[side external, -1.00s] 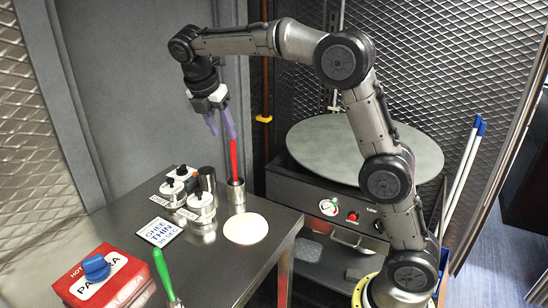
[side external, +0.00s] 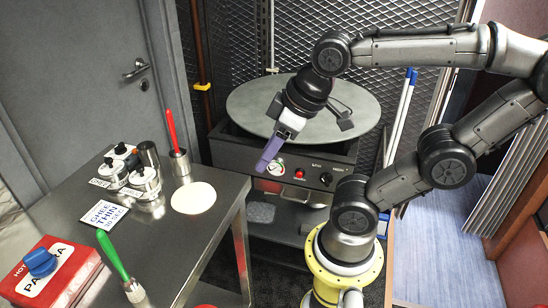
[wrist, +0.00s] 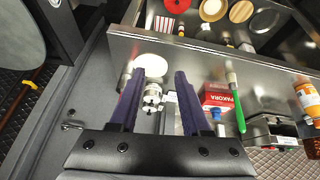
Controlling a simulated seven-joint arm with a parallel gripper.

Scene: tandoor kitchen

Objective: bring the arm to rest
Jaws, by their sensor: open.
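My gripper (side external: 264,162) hangs in the air to the right of the steel table, in front of the grey round plate (side external: 340,97). Its purple fingers point down and to the left. In the wrist view the fingers (wrist: 160,74) stand apart with nothing gripped between them; the table's things show beyond. The red-handled tool (side external: 171,131) stands tilted in a metal cup (side external: 181,164) on the table, clear of my gripper.
The steel table (side external: 160,225) holds a pale flat disc (side external: 194,198), jars (side external: 143,180), a label card (side external: 103,214), a red box (side external: 60,272) and a green-handled brush (side external: 115,257). A dark appliance (side external: 290,172) with knobs stands under the round plate.

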